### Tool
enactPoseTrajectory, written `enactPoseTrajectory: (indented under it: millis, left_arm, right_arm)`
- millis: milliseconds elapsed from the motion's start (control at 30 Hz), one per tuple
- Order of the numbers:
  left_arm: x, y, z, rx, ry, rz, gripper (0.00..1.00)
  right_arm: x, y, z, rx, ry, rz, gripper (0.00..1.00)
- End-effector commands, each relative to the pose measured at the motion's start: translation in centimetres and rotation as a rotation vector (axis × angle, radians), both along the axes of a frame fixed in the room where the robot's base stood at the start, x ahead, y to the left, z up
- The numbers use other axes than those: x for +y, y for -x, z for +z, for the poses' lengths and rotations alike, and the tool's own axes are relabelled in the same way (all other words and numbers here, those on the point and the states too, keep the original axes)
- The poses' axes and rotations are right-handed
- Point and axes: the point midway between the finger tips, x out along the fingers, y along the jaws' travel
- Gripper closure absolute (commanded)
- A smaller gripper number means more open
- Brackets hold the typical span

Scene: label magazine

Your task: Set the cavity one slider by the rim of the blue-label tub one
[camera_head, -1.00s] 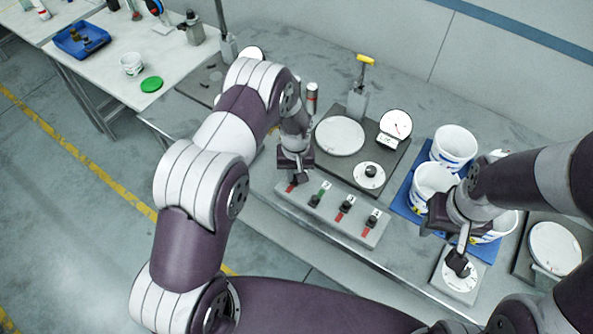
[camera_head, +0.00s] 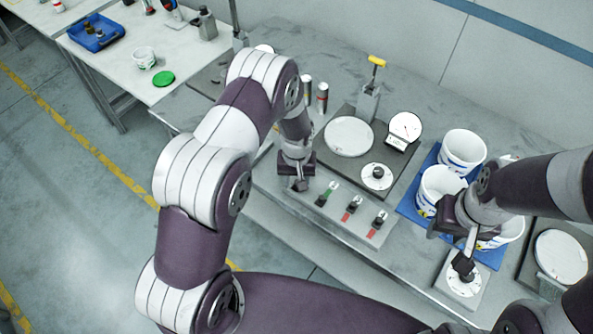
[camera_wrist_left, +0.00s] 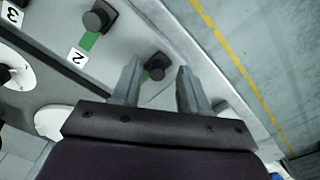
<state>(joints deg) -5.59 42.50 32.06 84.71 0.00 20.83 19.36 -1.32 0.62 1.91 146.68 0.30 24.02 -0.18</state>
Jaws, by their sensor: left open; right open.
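The slider panel (camera_head: 340,215) lies along the table's front edge, with several black knobs on it. My left gripper (camera_head: 299,185) is over its left end and hides the leftmost slider in the head view. In the left wrist view the cavity one slider's black knob (camera_wrist_left: 156,66) sits between the open fingers (camera_wrist_left: 157,84), with green beside it. Whether the fingers touch it I cannot tell. White tubs stand on a blue mat (camera_head: 409,207); the back one (camera_head: 463,150) shows a blue label. My right gripper (camera_head: 467,250) is open above a dial box (camera_head: 464,284), partly hiding a front tub (camera_head: 508,232).
Slider two's knob (camera_wrist_left: 97,18) is beside the left fingers, by its "2" label. A station with a round plate (camera_head: 349,137), a gauge (camera_head: 405,127) and a dial (camera_head: 377,177) stands behind the panel. Another table (camera_head: 120,75) is at the upper left.

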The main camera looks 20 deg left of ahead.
Motion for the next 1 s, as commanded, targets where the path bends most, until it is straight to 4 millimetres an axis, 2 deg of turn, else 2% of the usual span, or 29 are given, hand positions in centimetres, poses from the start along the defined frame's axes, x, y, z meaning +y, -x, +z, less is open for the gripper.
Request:
enactPoseTrajectory:
  millis: [167, 300, 500, 667, 1000]
  left_arm:
    - [0.0, -0.1, 3.1, -0.008, 0.001, 0.0, 0.56]
    - [0.0, 0.0, 7.0, -0.008, 0.001, 0.0, 0.56]
    - [0.1, 0.1, 11.0, -0.004, 0.001, 0.0, 0.56]
    - [0.1, 0.2, 12.1, -0.002, 0.0, 0.0, 0.56]
    - [0.1, 0.2, 12.1, -0.002, 0.0, 0.0, 0.56]
  right_arm:
    - [0.0, 0.0, -1.6, 0.0, 0.0, 0.0, 0.57]
    - [0.0, 0.0, -2.8, 0.0, 0.0, 0.0, 0.57]
    - [0.0, 0.0, -3.6, 0.0, 0.0, 0.0, 0.57]
    - [0.0, 0.0, -3.7, 0.0, 0.0, 0.0, 0.57]
    - [0.0, 0.0, -3.6, 0.0, 0.0, 0.0, 0.57]
